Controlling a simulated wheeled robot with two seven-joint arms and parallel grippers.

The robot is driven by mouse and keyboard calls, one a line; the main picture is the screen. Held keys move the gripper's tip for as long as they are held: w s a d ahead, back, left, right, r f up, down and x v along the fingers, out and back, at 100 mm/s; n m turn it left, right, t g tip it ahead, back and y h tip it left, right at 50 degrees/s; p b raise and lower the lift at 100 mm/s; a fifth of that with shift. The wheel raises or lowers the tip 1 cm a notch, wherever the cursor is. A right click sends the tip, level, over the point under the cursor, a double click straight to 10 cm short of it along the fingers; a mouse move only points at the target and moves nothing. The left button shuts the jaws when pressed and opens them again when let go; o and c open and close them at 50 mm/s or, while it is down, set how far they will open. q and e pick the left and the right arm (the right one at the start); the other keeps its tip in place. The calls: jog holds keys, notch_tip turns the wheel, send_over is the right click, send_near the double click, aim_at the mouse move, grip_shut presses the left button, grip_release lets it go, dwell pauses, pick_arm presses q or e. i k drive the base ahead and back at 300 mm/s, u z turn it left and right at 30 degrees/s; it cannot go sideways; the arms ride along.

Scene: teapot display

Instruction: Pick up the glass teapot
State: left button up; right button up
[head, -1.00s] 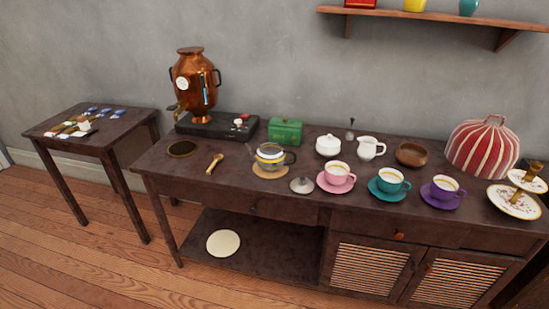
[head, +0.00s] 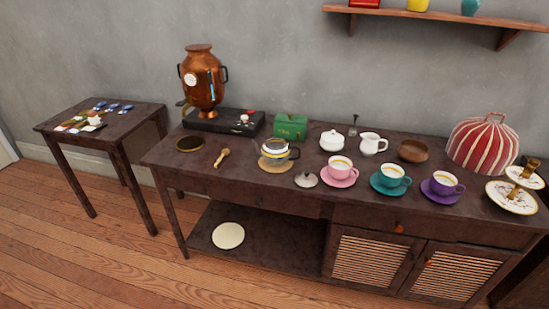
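The glass teapot (head: 274,150) stands upright on a round tan coaster (head: 276,166) on the dark wooden sideboard, left of the pink cup. It has a dark handle on its right side, and its top appears uncovered. A small lid with a knob (head: 305,180) lies on the sideboard to the right of the coaster. Neither of my grippers shows in the head view.
A copper samovar (head: 203,80) on a black base stands behind left. A green box (head: 291,127) is behind the teapot. The pink cup (head: 340,168), teal cup (head: 391,174) and purple cup (head: 444,184) stand to the right. A wooden scoop (head: 221,157) lies left.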

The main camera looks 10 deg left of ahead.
aim_at(276, 151)
jog(key=z, duration=0.2)
jog(key=k, duration=0.3)
jog(key=u, duration=1.5)
jog(key=i, duration=1.9)
jog(key=z, duration=0.8)
